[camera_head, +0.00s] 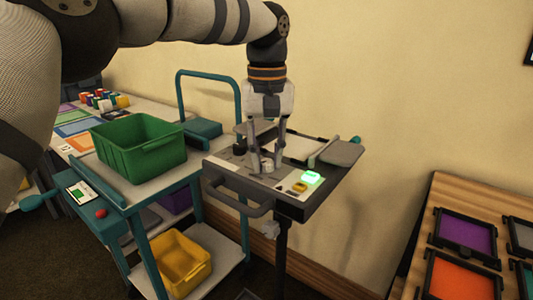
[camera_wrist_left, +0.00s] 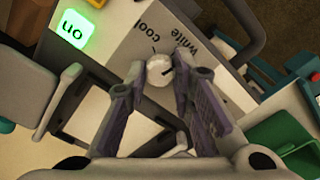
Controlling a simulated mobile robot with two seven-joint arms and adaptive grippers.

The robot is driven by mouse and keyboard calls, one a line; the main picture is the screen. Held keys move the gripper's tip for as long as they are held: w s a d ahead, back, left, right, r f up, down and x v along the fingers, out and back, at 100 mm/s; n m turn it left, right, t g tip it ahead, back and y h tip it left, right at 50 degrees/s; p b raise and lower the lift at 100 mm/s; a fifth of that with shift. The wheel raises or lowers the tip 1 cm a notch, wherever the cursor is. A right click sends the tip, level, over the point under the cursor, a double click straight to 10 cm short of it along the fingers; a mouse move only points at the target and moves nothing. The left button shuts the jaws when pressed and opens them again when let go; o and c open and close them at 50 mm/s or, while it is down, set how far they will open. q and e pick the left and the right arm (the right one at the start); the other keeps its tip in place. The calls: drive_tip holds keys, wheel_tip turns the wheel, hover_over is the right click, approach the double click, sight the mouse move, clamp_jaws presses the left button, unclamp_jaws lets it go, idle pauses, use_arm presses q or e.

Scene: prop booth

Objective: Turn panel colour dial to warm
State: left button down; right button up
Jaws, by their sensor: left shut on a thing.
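The panel colour dial (camera_wrist_left: 158,70) is a small round pale knob with a dark mark, on a grey control panel (camera_head: 232,180). The words "cool" and "white" are printed beside it in the left wrist view; I cannot read "warm". My left gripper (camera_head: 265,163) points down over the panel. In the wrist view its two fingers (camera_wrist_left: 160,80) stand on either side of the dial and are closed on it. The dial's dark mark points toward the right finger in that view. My right gripper is not in view.
A lit green "on" button (camera_head: 311,178) and a yellow button (camera_head: 299,187) lie right of the dial. A green crate (camera_head: 140,150) stands on a teal cart at left, with a yellow bin (camera_head: 182,262) below. A wooden table with coloured frames (camera_head: 466,234) is at right.

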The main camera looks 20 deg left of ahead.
sight(267, 161)
use_arm(q)
drive_tip(key=m, duration=0.4)
drive_tip(key=shift+f+m, duration=0.1)
drive_tip(key=shift+m, duration=0.2)
drive_tip(key=m, duration=0.4)
drive_tip(key=shift+m, duration=0.3)
drive_tip(key=shift+f, duration=0.1)
drive_tip(key=c, duration=1.4)
unclamp_jaws()
drive_tip(key=shift+o, duration=0.2)
wheel_tip(267, 161, up, 8)
drive_tip(key=shift+f, duration=0.15)
